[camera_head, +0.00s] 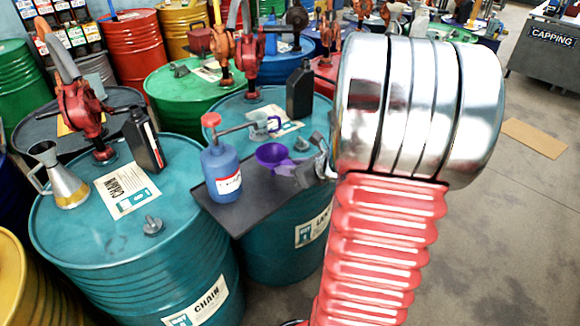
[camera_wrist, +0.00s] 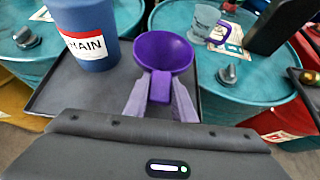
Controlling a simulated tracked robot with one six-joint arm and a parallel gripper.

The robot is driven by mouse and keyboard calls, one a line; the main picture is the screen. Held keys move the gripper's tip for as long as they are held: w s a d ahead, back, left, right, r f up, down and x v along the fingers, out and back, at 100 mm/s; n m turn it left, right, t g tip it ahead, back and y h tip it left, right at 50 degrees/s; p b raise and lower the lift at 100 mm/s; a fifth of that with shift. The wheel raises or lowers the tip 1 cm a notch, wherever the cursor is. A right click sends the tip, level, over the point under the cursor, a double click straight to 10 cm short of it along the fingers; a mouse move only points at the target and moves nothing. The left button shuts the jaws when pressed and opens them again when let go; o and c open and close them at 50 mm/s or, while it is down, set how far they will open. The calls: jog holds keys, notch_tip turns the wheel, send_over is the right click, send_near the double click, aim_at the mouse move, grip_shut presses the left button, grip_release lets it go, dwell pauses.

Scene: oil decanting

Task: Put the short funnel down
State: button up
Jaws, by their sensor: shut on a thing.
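The short funnel is purple (camera_wrist: 162,52) and shows in the middle of the wrist view, with its wide bowl tilted open toward the camera. In the head view the funnel (camera_head: 271,155) is over the dark tray (camera_head: 238,205), right of the blue bottle. My gripper (camera_wrist: 160,98) is shut on the funnel's purple grip block. In the head view my gripper (camera_head: 300,170) comes in from the right, partly hidden by my arm. Whether the funnel touches the tray cannot be told.
A blue bottle with a red pump top (camera_head: 221,172) stands on the tray, close left of the funnel. A clear jug with a purple handle (camera_wrist: 206,20) and a black bottle (camera_head: 300,92) stand behind on a teal drum. The tray's front left is bare.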

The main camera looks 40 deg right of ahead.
jog(key=shift+f, duration=0.25)
jog(key=o, duration=1.1)
jog(key=shift+c, duration=0.2)
jog(key=shift+r, duration=0.15)
jog(key=shift+s+r, duration=0.1)
jog(key=shift+s, duration=0.05)
jog(key=v, duration=1.1)
jog(key=shift+s, duration=0.35)
jog(key=shift+r, duration=0.15)
